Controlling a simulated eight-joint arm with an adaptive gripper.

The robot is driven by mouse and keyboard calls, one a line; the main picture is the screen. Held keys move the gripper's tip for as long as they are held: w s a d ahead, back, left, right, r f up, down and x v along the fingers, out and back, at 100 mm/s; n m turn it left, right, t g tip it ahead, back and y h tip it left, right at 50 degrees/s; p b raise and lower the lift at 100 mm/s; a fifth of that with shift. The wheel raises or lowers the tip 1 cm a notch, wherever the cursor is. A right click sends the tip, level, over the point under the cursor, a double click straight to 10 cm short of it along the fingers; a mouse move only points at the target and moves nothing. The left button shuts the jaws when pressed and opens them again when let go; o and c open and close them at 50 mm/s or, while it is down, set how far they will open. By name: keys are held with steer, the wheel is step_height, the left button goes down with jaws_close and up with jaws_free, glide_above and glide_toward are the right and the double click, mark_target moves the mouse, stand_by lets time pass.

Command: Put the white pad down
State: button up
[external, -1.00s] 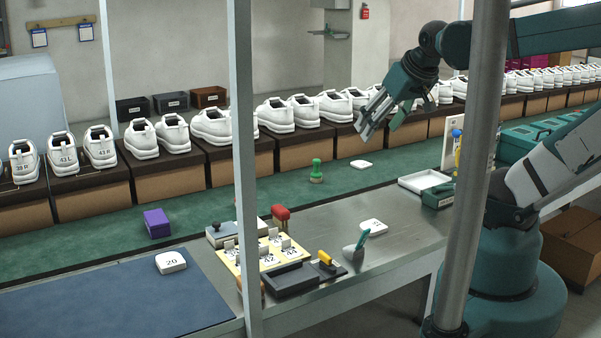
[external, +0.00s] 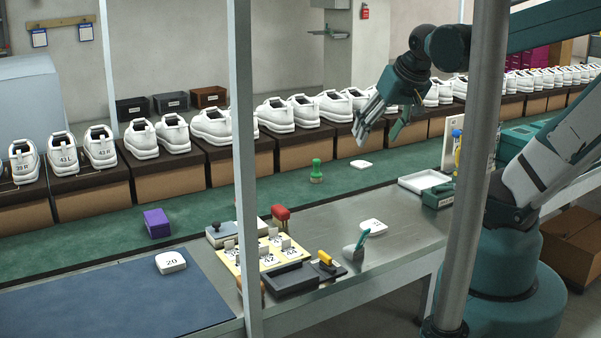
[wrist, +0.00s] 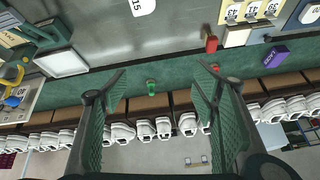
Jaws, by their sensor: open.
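A small white pad (external: 361,164) lies on the green belt, right of a green-handled stamp (external: 316,172). A second white pad marked 20 (external: 171,263) lies on the blue mat. A third white pad (external: 373,226) lies on the metal table; part of it also shows at the top of the wrist view (wrist: 143,6). My gripper (external: 378,138) is open, in the air above the far side of the belt near the first pad. In the wrist view its spread fingers (wrist: 162,70) have nothing between them. The belt pad is not visible there, perhaps behind a finger.
White shoes on boxes (external: 290,112) line the belt's far side. A purple box (external: 157,223) and the stamp stand on the belt. Number cards (external: 268,254), a dark tray (external: 290,279) and a white tray (external: 424,181) stand on the table. A post (external: 470,190) crosses the external view.

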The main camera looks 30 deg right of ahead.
steer(key=w+d+f+m+g, duration=0.1)
steer(key=w+f+m+g, duration=0.2)
steer(key=f+m, duration=0.55)
steer(key=m+g, duration=0.3)
steer(key=m, duration=0.3)
glide_above(371, 226)
step_height(371, 226, down, 10)
steer(key=shift+d+f+m+b, duration=0.25)
steer(key=shift+f+m, duration=0.3)
steer(key=shift+f, duration=0.35)
steer(key=shift+a+f, duration=0.1)
steer(key=shift+f+b, duration=0.5)
steer(key=shift+f, duration=0.7)
steer(key=shift+a+f+b, duration=0.1)
steer(key=shift+f+b, duration=0.95)
steer(key=shift+f, duration=1.55)
steer(key=c, duration=1.1)
